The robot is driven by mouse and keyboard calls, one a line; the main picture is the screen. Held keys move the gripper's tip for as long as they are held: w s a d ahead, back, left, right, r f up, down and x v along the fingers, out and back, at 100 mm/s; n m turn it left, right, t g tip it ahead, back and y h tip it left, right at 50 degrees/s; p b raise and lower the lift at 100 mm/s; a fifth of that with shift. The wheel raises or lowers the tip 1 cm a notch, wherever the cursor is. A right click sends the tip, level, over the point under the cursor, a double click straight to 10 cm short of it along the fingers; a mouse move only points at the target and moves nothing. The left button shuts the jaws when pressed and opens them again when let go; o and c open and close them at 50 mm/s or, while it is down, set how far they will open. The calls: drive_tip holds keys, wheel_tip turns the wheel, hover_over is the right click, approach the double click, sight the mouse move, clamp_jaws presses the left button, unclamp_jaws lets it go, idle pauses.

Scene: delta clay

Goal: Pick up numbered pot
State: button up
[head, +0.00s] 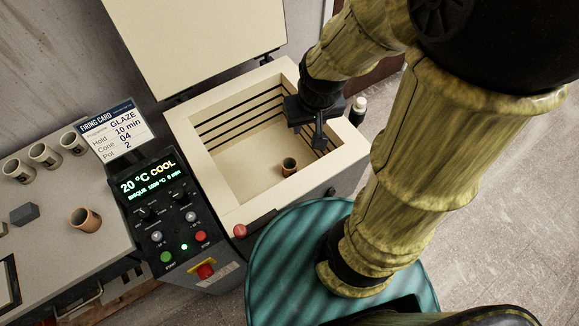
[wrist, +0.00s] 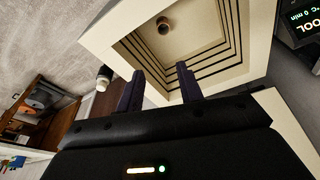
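A small brown pot (head: 289,167) stands on the floor of the open kiln (head: 178,125), near its front wall. It also shows in the wrist view (wrist: 163,27). My gripper (head: 319,142) is above the kiln's right side, apart from that pot. In the wrist view my gripper (wrist: 159,76) has its two fingers spread with nothing between them. Another brown pot (head: 86,219) is on the bench. Three pale pots with dark labels (head: 18,171), (head: 44,155), (head: 73,143) stand behind it. I cannot read their numbers.
The firing card (head: 113,127) reads Glaze, 10 min, Cone 04, Pot 2. The control panel (head: 160,215) reads 20 °C COOL. The kiln lid (head: 195,40) stands raised behind. A grey block (head: 25,214) is on the bench.

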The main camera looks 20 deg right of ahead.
drive_tip(key=o, duration=0.4)
drive_tip(key=shift+f, duration=0.1)
drive_tip(key=shift+c, duration=0.2)
drive_tip(key=o, duration=0.4)
drive_tip(key=w+f+m+b, duration=0.1)
drive_tip(key=w+f+b, duration=0.1)
drive_tip(key=f+b, duration=0.1)
drive_tip(key=w+f+m+b, duration=0.1)
drive_tip(key=w+f+b, duration=0.2)
drive_tip(key=f, duration=0.3)
drive_tip(key=w+f+m+g+b, duration=0.1)
drive_tip(key=w+f+m+b, duration=0.1)
drive_tip(key=f, duration=0.2)
drive_tip(key=shift+w+a+f+b, duration=0.15)
drive_tip(key=shift+w+b, duration=0.2)
drive_tip(key=shift+b, duration=0.05)
drive_tip(key=m+g+b, duration=0.2)
drive_tip(key=m+b, duration=0.3)
drive_tip(key=b, duration=0.2)
hover_over(290, 158)
drive_tip(key=s, duration=0.2)
wheel_tip(290, 158, down, 15)
drive_tip(key=shift+w+a+r, duration=0.2)
drive_tip(key=shift+a+r, duration=0.05)
wheel_tip(290, 158, down, 12)
drive_tip(key=shift+f+b, duration=0.15)
drive_tip(key=shift+b, duration=0.6)
